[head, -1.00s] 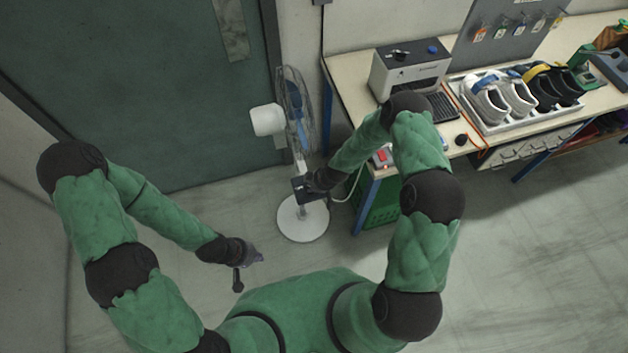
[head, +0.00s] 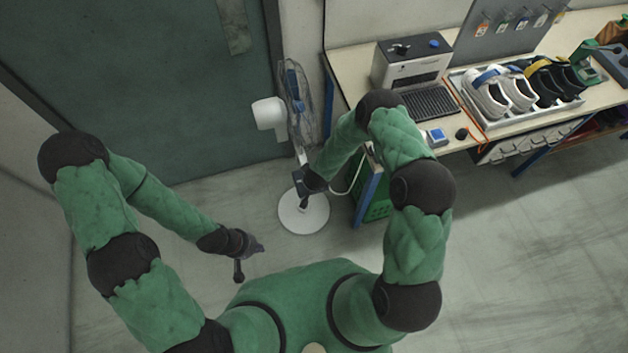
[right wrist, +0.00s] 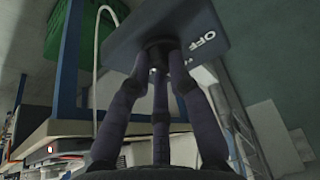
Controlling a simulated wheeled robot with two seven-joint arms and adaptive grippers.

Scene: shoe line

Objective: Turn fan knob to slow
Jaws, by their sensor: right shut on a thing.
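A white standing fan has a wire cage (head: 297,105), a round base (head: 303,218) and a pole between them. In the right wrist view its dark control panel (right wrist: 205,25) carries white "OFF" lettering, with other marks partly hidden. A dark round knob (right wrist: 158,44) sticks out of the panel. My right gripper (right wrist: 158,72) is shut on this knob, its fingers around it. In the head view my right gripper (head: 305,196) is at the pole above the base and hides the knob. My left gripper (head: 250,261) is open and empty, over bare floor left of the fan.
A white cable hangs beside the bench leg. A dark green door (head: 150,90) is behind.

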